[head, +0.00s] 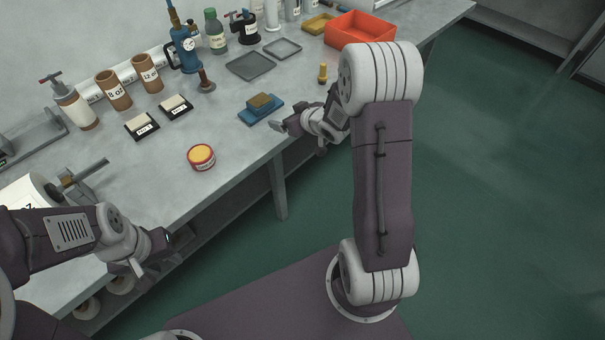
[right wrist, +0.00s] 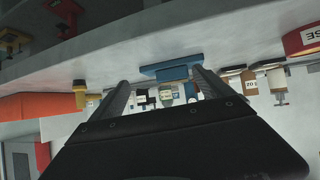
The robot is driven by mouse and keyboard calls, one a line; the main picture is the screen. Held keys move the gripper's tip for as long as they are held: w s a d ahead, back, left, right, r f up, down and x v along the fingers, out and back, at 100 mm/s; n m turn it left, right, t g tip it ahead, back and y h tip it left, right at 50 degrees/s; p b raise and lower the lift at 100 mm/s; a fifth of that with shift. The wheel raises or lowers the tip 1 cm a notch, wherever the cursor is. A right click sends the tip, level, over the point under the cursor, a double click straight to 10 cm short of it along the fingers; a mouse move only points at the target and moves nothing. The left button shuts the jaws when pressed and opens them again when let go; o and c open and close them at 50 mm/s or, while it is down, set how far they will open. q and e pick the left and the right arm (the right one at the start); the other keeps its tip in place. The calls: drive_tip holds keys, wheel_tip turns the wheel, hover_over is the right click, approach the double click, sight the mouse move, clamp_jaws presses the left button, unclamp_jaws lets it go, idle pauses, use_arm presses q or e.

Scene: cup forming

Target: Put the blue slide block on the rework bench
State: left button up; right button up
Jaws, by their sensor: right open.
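The blue slide block (head: 259,114) lies on the grey bench with a tan-brown piece (head: 261,101) on top. My right gripper (head: 281,126) is at the bench's front edge, just to the right of and nearer than the block. In the right wrist view the blue block (right wrist: 171,72) shows beyond and between the two spread, empty fingers (right wrist: 163,90). My left gripper (head: 152,254) is in front of the bench at the lower left, far from the block; its jaw opening is unclear. No label shows which surface is the rework bench.
On the grey bench (head: 225,185), a red-and-yellow tin (head: 201,157) stands left of the block, and a small yellow-topped piece (head: 323,73) right of it. Dark trays (head: 250,65), bottles and an orange bin (head: 359,29) are behind. Another grey surface (head: 540,28) is at the upper right.

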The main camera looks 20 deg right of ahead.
drive_tip(key=s+a+f+m+g, duration=0.1)
drive_tip(key=s+a+g, duration=0.1)
drive_tip(key=s, duration=0.7)
drive_tip(key=s+a+f+m+g+h, duration=0.1)
drive_tip(key=s+g, duration=0.3)
drive_tip(key=s, duration=0.5)
drive_tip(key=s+a+f+g, duration=0.1)
drive_tip(key=s+a+g, duration=0.3)
drive_tip(key=s, duration=0.5)
drive_tip(key=shift+m+h, duration=0.3)
drive_tip(key=shift+m, duration=0.1)
drive_tip(key=shift+r+p, duration=2.1)
drive_tip(key=shift+p, duration=0.1)
